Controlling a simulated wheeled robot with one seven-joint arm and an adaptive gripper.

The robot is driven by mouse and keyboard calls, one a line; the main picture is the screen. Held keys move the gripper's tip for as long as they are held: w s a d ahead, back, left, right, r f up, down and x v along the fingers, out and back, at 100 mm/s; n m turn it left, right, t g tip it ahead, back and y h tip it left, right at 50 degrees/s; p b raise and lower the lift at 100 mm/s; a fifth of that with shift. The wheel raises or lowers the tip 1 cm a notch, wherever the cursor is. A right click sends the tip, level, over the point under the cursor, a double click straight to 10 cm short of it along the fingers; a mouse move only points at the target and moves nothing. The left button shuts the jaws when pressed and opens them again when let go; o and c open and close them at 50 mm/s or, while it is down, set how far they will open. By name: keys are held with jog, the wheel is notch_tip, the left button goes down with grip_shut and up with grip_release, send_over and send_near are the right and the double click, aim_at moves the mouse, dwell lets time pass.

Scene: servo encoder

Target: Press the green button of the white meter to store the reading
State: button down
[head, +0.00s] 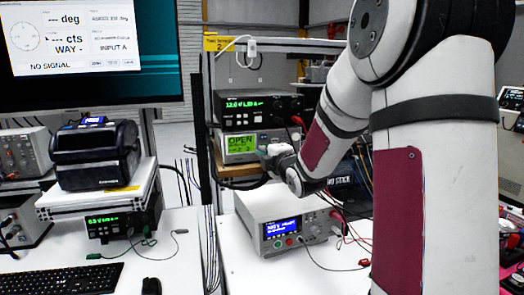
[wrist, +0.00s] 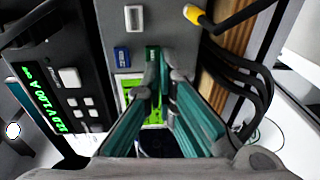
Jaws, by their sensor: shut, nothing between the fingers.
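The white meter (head: 228,158) with a lit green screen reading "OPEN" (head: 240,143) stands on the rack shelf in the head view. Its front panel (wrist: 112,30) fills the upper middle of the wrist view, turned sideways. The green button (wrist: 152,52) shows right at my fingertips and is partly covered by them. A blue button (wrist: 122,57) and a white button (wrist: 134,18) sit close by. My gripper (wrist: 154,75) is shut and empty, its tips at the panel; I cannot tell whether they touch the button. In the head view my gripper (head: 267,152) is at the meter's right side.
A black power supply (head: 258,106) sits directly on top of the meter. Dark cables with a yellow plug (wrist: 197,15) run close to the right of my fingers. A white bench instrument (head: 285,228) with a blue display and leads stands on the table below.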

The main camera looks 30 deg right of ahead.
jog(key=shift+w+d, duration=0.1)
jog(key=shift+w, duration=0.3)
dwell(0.8)
jog(key=shift+s, duration=0.15)
jog(key=shift+v, duration=0.9)
jog(key=a+p+v, duration=0.1)
jog(key=v, duration=0.6)
jog(key=shift+f, duration=0.35)
jog(key=shift+s, duration=0.15)
dwell(0.4)
jog(key=s+a+m+g+y, duration=0.1)
jog(key=s+a+m+g, duration=0.4)
jog(key=s, duration=0.8)
jog(key=s+a+m+g+y, duration=0.2)
jog(key=s+a+m+g, duration=0.4)
jog(key=s+a+m, duration=0.4)
jog(key=s+a+f, duration=0.1)
jog(key=s+a, duration=0.3)
jog(key=shift+s+a+m, duration=0.25)
jog(key=shift+a+m, duration=0.05)
jog(key=shift+m, duration=0.1)
